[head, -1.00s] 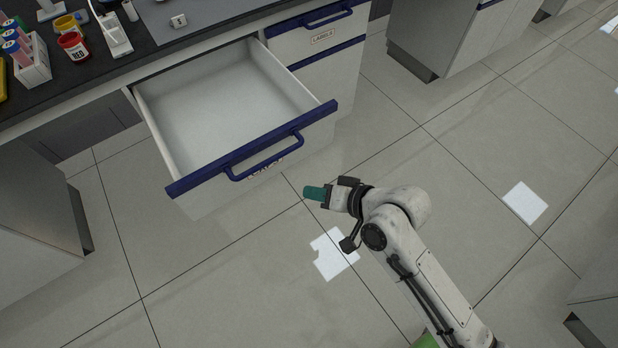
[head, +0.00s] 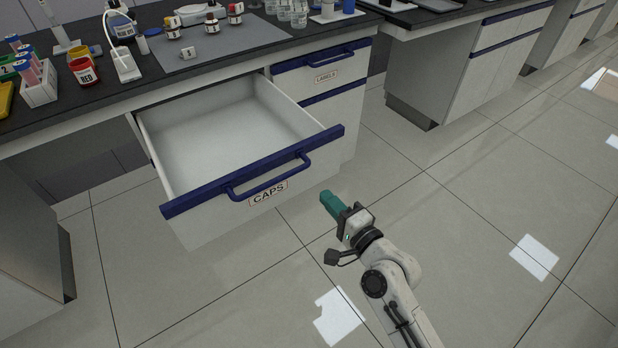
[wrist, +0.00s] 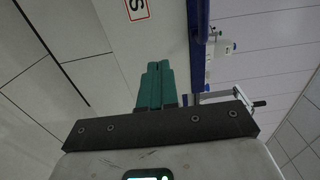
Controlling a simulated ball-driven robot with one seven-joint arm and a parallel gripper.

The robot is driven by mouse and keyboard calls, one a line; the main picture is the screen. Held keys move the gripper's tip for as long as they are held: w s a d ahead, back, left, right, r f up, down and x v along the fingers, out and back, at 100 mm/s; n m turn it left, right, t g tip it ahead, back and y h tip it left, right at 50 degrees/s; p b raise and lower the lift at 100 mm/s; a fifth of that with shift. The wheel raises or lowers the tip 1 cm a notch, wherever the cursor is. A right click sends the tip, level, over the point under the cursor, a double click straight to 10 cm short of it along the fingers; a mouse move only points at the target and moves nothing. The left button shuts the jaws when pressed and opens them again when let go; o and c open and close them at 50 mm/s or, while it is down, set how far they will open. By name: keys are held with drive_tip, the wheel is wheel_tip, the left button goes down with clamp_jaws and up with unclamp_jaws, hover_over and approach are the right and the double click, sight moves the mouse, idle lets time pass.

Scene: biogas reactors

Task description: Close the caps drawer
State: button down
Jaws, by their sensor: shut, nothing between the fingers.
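The caps drawer (head: 268,196) stands pulled out from the bench, with a white box, a blue top edge, a blue bar handle (head: 270,183) and a "CAPS" label. Its inside looks empty. My gripper (head: 327,198) has green fingers and is shut and empty. In the head view it is to the right of the drawer front and lower in the picture, apart from it. In the wrist view the shut fingers (wrist: 155,88) point toward the drawer front (wrist: 145,40), with part of the label and the blue edge (wrist: 198,45) showing.
The labels drawer (head: 322,73) beside it is shut. The dark bench top holds a test-tube rack (head: 40,88), a red jar (head: 84,71) and small bottles on a grey mat (head: 225,42). Tiled floor to the right is clear.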

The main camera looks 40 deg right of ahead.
sight(308, 178)
drive_tip(key=w, duration=0.8)
drive_tip(key=shift+w, duration=0.3)
